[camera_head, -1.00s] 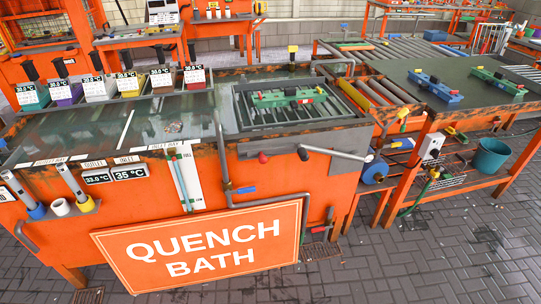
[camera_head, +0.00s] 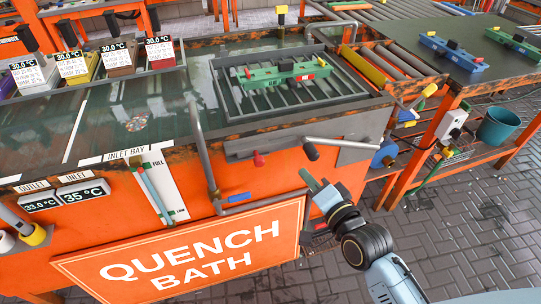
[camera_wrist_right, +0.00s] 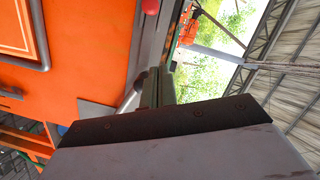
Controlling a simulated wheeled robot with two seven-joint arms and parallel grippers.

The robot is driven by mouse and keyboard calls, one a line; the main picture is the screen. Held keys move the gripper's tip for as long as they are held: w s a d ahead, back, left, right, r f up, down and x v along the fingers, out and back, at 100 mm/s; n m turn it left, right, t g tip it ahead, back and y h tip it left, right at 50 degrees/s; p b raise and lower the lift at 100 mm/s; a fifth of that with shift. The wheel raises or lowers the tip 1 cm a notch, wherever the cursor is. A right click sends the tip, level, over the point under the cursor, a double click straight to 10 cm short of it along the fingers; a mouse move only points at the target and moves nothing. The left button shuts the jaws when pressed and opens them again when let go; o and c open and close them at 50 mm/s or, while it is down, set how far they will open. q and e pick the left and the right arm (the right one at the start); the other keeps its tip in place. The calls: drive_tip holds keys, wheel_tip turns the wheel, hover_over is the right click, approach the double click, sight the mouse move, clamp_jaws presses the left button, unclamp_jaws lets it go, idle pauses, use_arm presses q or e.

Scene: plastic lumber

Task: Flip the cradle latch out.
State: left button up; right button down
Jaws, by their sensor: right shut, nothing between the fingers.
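The cradle, a dark slatted rack (camera_head: 235,103), sits in the right end of the quench bath with a green plastic piece (camera_head: 285,74) on it. On the bath's front below it are a small red knob (camera_head: 258,159), a black knob (camera_head: 310,151) and a pale bar handle (camera_head: 343,143). I cannot tell for sure which part is the latch. My right gripper (camera_head: 309,183) is shut and empty, below the black knob and apart from it. In the right wrist view its fingers (camera_wrist_right: 158,88) are together, with the red knob (camera_wrist_right: 150,6) beyond. My left gripper is out of view.
A bent grey pipe (camera_head: 203,150) with a blue handle (camera_head: 238,198) runs down the bath's front. The QUENCH BATH sign (camera_head: 190,250) hangs below. The floor at lower right is clear.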

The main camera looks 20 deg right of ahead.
drive_tip(key=shift+s, duration=0.1)
